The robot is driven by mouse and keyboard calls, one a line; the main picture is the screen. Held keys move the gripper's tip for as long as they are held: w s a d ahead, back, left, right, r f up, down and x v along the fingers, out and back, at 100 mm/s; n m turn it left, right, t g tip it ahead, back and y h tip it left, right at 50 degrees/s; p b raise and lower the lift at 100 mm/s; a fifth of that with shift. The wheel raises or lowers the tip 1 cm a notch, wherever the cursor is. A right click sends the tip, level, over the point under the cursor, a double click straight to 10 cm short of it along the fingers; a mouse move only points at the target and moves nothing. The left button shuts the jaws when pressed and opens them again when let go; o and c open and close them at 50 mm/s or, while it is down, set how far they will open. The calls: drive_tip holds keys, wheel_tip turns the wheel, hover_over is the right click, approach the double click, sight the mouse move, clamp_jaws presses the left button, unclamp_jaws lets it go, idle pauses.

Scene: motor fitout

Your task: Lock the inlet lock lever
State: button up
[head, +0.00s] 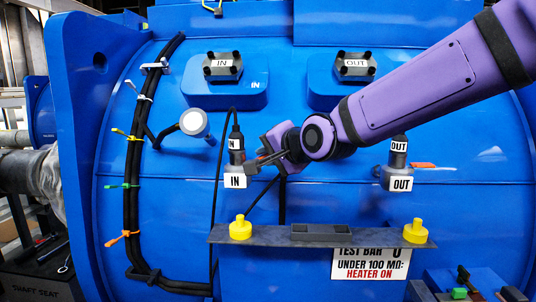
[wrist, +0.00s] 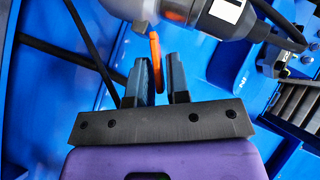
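The inlet plug (head: 236,148), grey and marked IN, stands upright in the grey inlet socket (head: 235,180), whose white label also reads IN. My gripper (head: 262,160) is just right of the plug and socket. In the wrist view the orange inlet lock lever (wrist: 156,65) hangs from the grey connector body (wrist: 210,15). Its free end lies between the two fingers of my gripper (wrist: 160,80). The fingers stand apart with a gap visible beside the lever; whether the left finger touches it I cannot tell. In the head view the lever is mostly hidden by my gripper.
The outlet socket (head: 399,180) with its orange lever (head: 432,165) is at the right. A grey shelf (head: 275,236) with yellow knobs (head: 240,228) runs below. Black cables (head: 134,200) with coloured ties run down the left. A round white-faced gauge (head: 193,123) sticks out left of the plug.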

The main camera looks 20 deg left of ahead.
clamp_jaws()
drive_tip(key=shift+s+a+r+n+h, duration=0.15)
drive_tip(key=shift+a+r+n+h, duration=0.1)
drive_tip(key=shift+n+h, duration=0.25)
drive_tip(key=shift+s+a+r+n+h, duration=0.1)
drive_tip(key=shift+a+r+n+h, duration=0.15)
drive_tip(key=shift+h, duration=0.45)
drive_tip(key=shift+a+r+n+h, duration=0.15)
drive_tip(key=shift+a+n+h, duration=0.15)
drive_tip(key=shift+n+h, duration=0.5)
drive_tip(key=shift+a+r+n+h, duration=0.1)
drive_tip(key=shift+a+n+h, duration=0.2)
drive_tip(key=shift+h, duration=0.8)
drive_tip(key=shift+o, duration=2)
unclamp_jaws()
drive_tip(key=shift+r, duration=0.1)
